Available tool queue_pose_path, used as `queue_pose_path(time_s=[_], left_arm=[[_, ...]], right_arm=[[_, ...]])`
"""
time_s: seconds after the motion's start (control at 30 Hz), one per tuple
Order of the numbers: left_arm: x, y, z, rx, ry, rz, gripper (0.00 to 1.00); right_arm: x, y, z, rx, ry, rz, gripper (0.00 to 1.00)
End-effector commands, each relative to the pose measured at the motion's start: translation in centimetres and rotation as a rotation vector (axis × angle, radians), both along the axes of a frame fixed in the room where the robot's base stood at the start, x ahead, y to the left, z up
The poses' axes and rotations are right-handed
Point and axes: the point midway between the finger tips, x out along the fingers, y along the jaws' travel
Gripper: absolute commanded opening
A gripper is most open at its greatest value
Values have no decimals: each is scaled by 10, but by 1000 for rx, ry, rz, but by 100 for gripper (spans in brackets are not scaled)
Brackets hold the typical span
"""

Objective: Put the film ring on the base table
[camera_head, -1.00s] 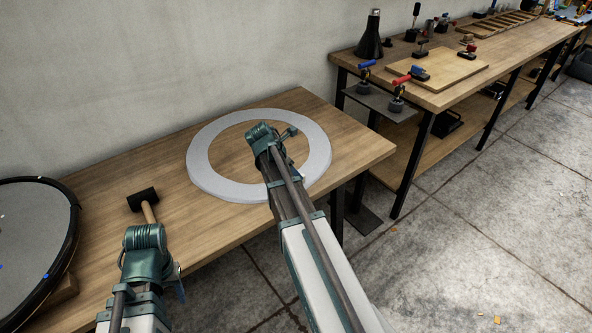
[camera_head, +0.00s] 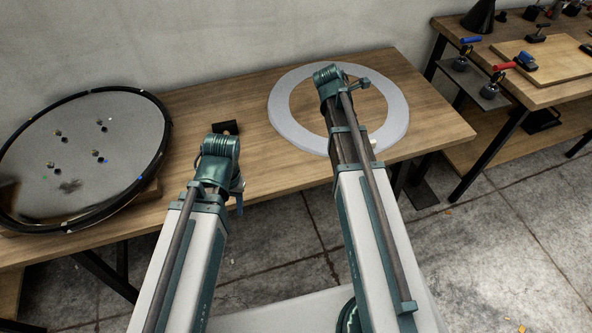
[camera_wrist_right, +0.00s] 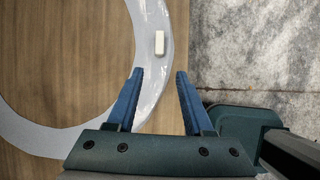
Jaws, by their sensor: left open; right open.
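The film ring (camera_head: 283,118), a flat pale grey ring, lies on the right part of the wooden table. It also shows in the right wrist view (camera_wrist_right: 45,138). A round grey disc with a black rim (camera_head: 40,135), which may be the base table, sits tilted at the table's left end with several small pegs on it. My right gripper (camera_wrist_right: 160,72) is open above the ring's outer edge, close to a small white block on the ring (camera_wrist_right: 159,42); I cannot tell if it touches. My left gripper (camera_head: 239,202) is open and empty at the table's front edge, partly hidden by its arm.
A workbench (camera_head: 555,92) with clamps stands at the right. Open concrete floor (camera_head: 490,235) lies in front.

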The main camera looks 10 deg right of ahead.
Motion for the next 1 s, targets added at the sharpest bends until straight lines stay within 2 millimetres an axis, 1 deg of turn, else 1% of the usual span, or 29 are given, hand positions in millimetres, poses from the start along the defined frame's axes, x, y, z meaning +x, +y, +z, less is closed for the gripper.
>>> queue_pose_path(time_s=[0.03,0.07,0.1,0.17,0.2,0.27,0.3,0.4,0.5,0.6,0.7,0.83,1.0], left_arm=[[0,0,0,0,0,0,50],[0,0,0,0,0,0,50],[0,0,0,0,0,0,50],[0,0,0,0,0,0,50],[0,0,0,0,0,0,50],[0,0,0,0,0,0,50],[0,0,0,0,0,0,50],[0,0,0,0,0,0,50],[0,0,0,0,0,0,50],[0,0,0,0,0,0,50],[0,0,0,0,0,0,50],[0,0,0,0,0,0,50],[0,0,0,0,0,0,50]], right_arm=[[-8,19,-2,22,-28,-38,52],[-12,32,-3,39,-50,-74,52],[-20,52,-5,66,-83,-133,52],[-34,85,-9,115,-134,-241,52],[-45,108,-12,149,-167,-322,52],[-62,141,-15,198,-208,-444,52],[-74,162,-17,229,-232,-526,52],[-106,207,-21,289,-271,-729,52],[-135,242,-23,328,-292,-908,52],[-159,266,-24,347,-299,-1047,52],[-174,281,-25,355,-303,-1143,52],[-183,289,-25,356,-307,-1203,52],[-183,290,-25,355,-308,-1215,52]])
